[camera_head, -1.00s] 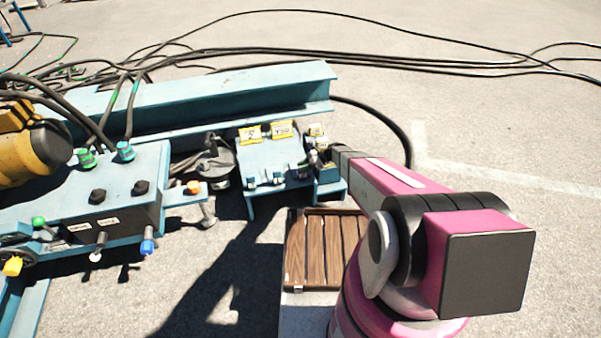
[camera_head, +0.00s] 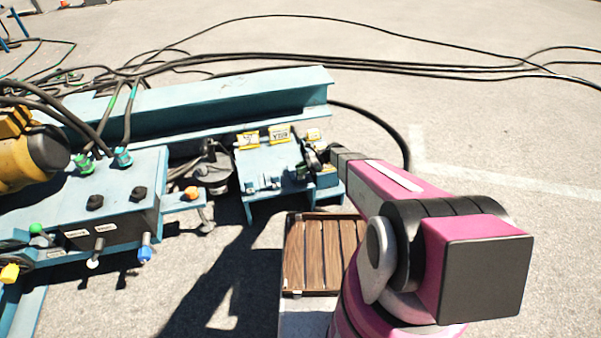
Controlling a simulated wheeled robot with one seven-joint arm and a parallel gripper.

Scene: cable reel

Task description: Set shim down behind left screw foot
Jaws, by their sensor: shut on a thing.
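My gripper (camera_head: 316,158) is small and dark at the end of my pink arm. It is over the right end of the blue bracket (camera_head: 265,160), close to its top. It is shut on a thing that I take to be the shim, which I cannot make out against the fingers. A metal foot (camera_head: 206,216) stands on the ground below an orange knob (camera_head: 191,193), left of the bracket. I cannot tell whether it is the left screw foot.
Yellow labelled blocks (camera_head: 279,133) line the bracket's back edge. A long blue beam (camera_head: 200,110) lies behind it. A blue control box (camera_head: 110,205) with knobs is at left. A slatted wooden tray (camera_head: 322,252) is in front. Black cables (camera_head: 380,58) cross the ground behind.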

